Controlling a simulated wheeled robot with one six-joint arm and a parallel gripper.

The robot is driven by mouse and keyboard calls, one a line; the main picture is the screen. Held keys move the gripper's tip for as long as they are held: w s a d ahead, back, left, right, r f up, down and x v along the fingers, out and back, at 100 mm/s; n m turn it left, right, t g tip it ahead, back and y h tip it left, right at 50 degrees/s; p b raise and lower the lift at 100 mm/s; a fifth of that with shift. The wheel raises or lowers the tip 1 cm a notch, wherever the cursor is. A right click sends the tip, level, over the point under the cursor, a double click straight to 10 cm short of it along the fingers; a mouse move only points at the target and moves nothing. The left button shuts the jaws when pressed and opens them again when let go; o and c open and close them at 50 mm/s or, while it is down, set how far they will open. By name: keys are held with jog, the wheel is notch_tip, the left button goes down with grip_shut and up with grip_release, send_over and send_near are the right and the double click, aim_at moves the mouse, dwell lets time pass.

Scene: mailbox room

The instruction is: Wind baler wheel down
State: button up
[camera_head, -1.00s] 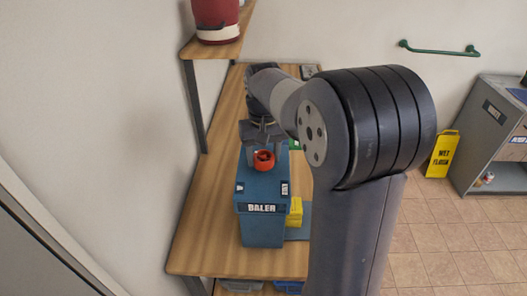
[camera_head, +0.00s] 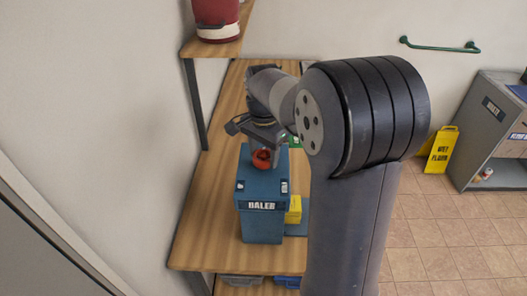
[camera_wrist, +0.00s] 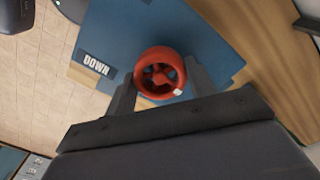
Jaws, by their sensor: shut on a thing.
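The blue baler (camera_head: 262,190) stands on the wooden table, with a "BALER" label on its front. Its red wheel (camera_head: 261,159) sits on top; in the wrist view the wheel (camera_wrist: 160,73) shows as a red ring with spokes and a small pale mark at its lower right. A "DOWN" label (camera_wrist: 96,64) is on the blue top to the left of the wheel. My gripper (camera_wrist: 160,85) is above the baler, its two fingers on opposite sides of the wheel, shut on it. In the head view my gripper (camera_head: 258,140) is turned at an angle over the wheel.
The wooden table (camera_head: 200,235) has bare room left of the baler. A yellow block (camera_head: 294,210) is close at the baler's right. A red container (camera_head: 216,20) stands on an upper shelf. A wet floor sign (camera_head: 440,150) and grey cabinet (camera_head: 495,130) are at right.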

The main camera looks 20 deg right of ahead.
aim_at(264, 155)
jog(key=m, duration=0.5)
jog(key=shift+r+m, duration=0.1)
jog(key=shift+m, duration=0.2)
jog(key=m, duration=0.5)
jog(key=shift+p, duration=0.4)
jog(key=m, duration=0.5)
jog(key=shift+m, duration=0.4)
jog(key=m, duration=0.5)
jog(key=shift+m, duration=0.4)
jog(key=o, duration=1)
notch_tip(264, 155, up, 11)
jog(key=shift+f+b, duration=0.15)
jog(key=shift+b, duration=0.35)
